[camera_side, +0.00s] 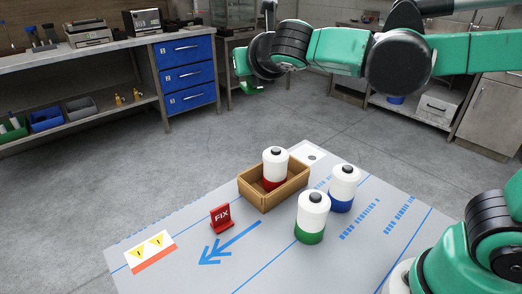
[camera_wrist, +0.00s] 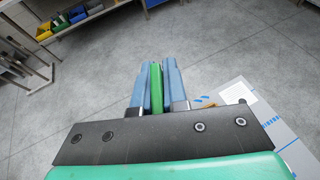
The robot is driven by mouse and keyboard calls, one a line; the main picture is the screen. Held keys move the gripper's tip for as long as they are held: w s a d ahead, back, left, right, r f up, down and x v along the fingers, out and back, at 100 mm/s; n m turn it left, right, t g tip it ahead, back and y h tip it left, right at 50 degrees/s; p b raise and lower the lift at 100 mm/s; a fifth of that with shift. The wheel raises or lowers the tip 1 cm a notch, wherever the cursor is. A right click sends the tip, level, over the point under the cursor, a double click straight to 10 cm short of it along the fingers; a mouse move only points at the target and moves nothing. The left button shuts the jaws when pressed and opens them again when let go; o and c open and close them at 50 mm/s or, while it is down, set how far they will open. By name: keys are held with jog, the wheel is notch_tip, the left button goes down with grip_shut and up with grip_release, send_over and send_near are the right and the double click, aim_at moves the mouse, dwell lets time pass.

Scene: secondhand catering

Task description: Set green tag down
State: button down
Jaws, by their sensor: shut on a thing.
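My gripper (camera_wrist: 155,85) is shut on the green tag (camera_wrist: 156,90), which shows as a narrow green strip between the two blue-grey fingers in the wrist view. In the side view the green tag (camera_side: 250,89) hangs under my wrist, high up beyond the table's far edge, with bare floor behind it. The fingers are hard to make out there. The tag's face and any lettering cannot be read. A red tag (camera_side: 221,219) marked FIX stands upright on the grey table (camera_side: 190,262).
A wooden box (camera_side: 264,197) on the table holds a white canister with a red band (camera_side: 275,165). Canisters with a green band (camera_side: 311,217) and a blue band (camera_side: 343,187) stand to its right. A warning label (camera_side: 150,250) lies at front left. Space around the blue arrow is clear.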

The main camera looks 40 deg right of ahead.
notch_tip(320, 180, up, 7)
jog(key=d, duration=0.2)
notch_tip(320, 180, down, 20)
jog(key=shift+s+a+r+h, duration=0.2)
jog(key=shift+s+r+h, duration=0.05)
jog(key=shift+s+h, duration=0.05)
dwell(0.5)
jog(key=shift+f, duration=0.2)
jog(key=shift+f, duration=0.35)
jog(key=c, duration=0.9)
grip_release()
jog(key=shift+r, duration=0.1)
